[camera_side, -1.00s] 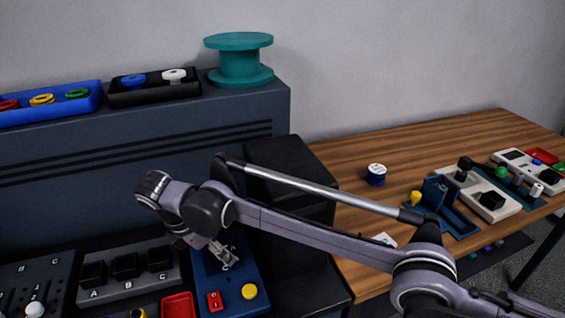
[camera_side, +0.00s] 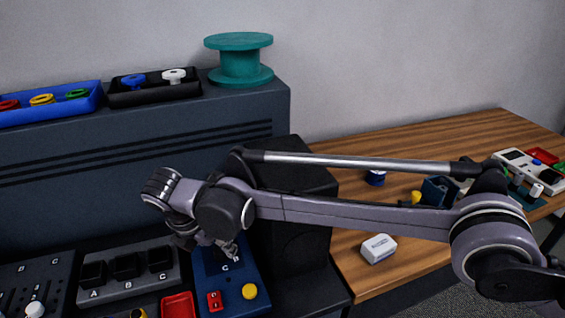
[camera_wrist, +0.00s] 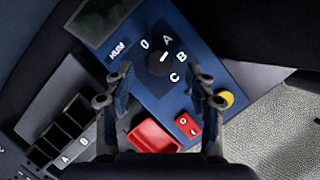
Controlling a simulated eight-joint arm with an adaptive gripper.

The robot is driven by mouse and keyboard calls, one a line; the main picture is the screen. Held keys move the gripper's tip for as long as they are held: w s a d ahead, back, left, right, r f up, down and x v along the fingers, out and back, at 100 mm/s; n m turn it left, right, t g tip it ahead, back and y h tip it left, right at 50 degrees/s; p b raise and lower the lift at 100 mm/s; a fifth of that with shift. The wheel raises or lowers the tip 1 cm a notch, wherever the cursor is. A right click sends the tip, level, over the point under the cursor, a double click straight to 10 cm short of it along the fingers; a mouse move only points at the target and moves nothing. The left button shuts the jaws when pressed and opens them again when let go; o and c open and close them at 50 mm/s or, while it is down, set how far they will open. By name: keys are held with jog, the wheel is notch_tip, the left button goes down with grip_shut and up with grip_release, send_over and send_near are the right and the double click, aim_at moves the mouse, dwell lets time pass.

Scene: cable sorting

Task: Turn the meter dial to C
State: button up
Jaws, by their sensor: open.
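The blue meter panel (camera_wrist: 135,78) shows in the wrist view with a round black dial (camera_wrist: 155,66) near its middle. The letters 0, A, B and C run around the dial. My gripper (camera_wrist: 160,80) is open and empty, with one finger on each side of the panel just below the dial in the picture. I cannot tell its height above the panel.
A yellow button (camera_side: 249,291) and a red switch (camera_side: 215,301) sit on the panel's near part. A red tray (camera_side: 178,306) and a grey block of lettered bins (camera_side: 127,278) stand to its left. A black box (camera_side: 292,210) stands close on the right.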

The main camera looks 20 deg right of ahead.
jog(key=w+d+v, duration=0.1)
jog(key=v, duration=0.7)
jog(key=w+d+r+m+t+y, duration=0.1)
jog(key=w+d+r+m, duration=0.1)
jog(key=d+r, duration=0.2)
jog(key=w+d+r+m+t+y, duration=0.1)
jog(key=w+d+r+m, duration=0.1)
jog(key=w+d+r, duration=0.1)
jog(key=w+d+r+m+t+y, duration=0.1)
jog(key=w+d+r+t, duration=0.1)
jog(key=d+r, duration=0.3)
jog(key=shift+w+d+r+m+y, duration=0.1)
jog(key=shift+w+r+m+y, duration=0.1)
jog(key=shift+r, duration=0.45)
jog(key=shift+w+d+r+m+y, duration=0.1)
jog(key=shift+r+m, duration=0.1)
jog(key=shift+r, duration=0.45)
jog(key=d+m, duration=0.1)
jog(key=d, duration=0.1)
jog(key=s+d+r+m, duration=0.1)
jog(key=d, duration=0.2)
jog(key=d+m, duration=0.1)
jog(key=d, duration=0.1)
jog(key=shift+s+d+r, duration=0.2)
jog(key=shift+s+d, duration=0.05)
jog(key=shift+d, duration=0.15)
